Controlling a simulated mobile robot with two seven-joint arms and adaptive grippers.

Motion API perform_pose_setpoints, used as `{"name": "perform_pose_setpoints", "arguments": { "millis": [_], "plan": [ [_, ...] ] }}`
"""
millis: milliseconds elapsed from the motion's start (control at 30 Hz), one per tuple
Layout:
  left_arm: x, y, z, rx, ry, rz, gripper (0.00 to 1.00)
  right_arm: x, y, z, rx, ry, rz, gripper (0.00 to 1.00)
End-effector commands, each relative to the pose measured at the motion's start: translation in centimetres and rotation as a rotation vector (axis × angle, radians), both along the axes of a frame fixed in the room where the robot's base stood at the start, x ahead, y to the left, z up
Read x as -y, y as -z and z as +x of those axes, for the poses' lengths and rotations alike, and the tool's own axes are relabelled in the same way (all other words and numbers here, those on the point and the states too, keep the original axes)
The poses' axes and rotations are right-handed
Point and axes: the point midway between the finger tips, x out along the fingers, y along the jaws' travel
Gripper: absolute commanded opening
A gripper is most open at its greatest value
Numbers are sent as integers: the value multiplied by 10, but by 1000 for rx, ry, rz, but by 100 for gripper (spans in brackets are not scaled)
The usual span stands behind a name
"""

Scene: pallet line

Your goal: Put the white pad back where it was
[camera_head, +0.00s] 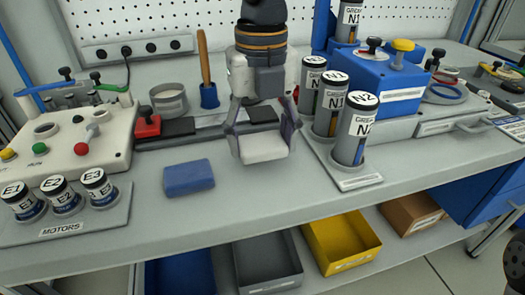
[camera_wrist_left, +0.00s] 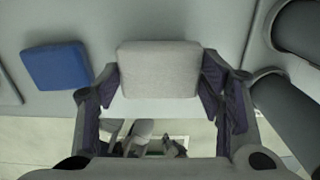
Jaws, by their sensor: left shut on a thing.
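The white pad (camera_head: 263,149) is between the fingers of my left gripper (camera_head: 264,137), at the middle of the bench. The gripper points down and is shut on the pad's two sides. In the left wrist view the pad (camera_wrist_left: 158,70) sits between the dark finger pads of the gripper (camera_wrist_left: 160,88). I cannot tell whether the pad touches the bench top. A blue pad (camera_head: 188,178) lies flat on the bench to its left, and it also shows in the left wrist view (camera_wrist_left: 57,66).
A rack of grease canisters (camera_head: 356,133) stands close on the right. Motor cans (camera_head: 62,196) stand on a tray at the left, below a control box (camera_head: 75,140). Open bins, one yellow (camera_head: 342,243), sit under the bench. The bench front (camera_head: 250,192) is clear.

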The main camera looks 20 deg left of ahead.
Motion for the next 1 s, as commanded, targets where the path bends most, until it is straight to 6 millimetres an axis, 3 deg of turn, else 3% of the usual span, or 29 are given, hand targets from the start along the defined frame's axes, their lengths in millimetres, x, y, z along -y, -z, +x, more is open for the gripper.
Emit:
{"name": "perform_pose_setpoints", "arguments": {
  "millis": [33, 100, 433, 467, 533, 867, 1000],
  "plan": [
    [0, 17, -3, -14, 3, 3, 31, 0, 4, -3, -11, 0, -1, 40],
    [0, 27, -3, -11, 3, 2, 31, 0, 6, -5, -15, 0, 0, 40],
    [0, 28, -3, -4, 2, 1, 31, 0, 3, -2, -7, -1, 0, 40],
    [0, 28, -3, -4, 2, 1, 64, 0, 2, -2, -7, -1, 0, 40],
    [0, 29, -3, -5, 2, 0, 80, 0, 3, -2, -8, -1, 0, 40],
    [1, 28, -3, -5, 2, 0, 82, 0, 4, -3, -10, 0, -1, 40],
    [1, 4, -2, 1, 0, -2, 82, 0, 0, 0, 0, 0, 0, 40]
  ]
}}
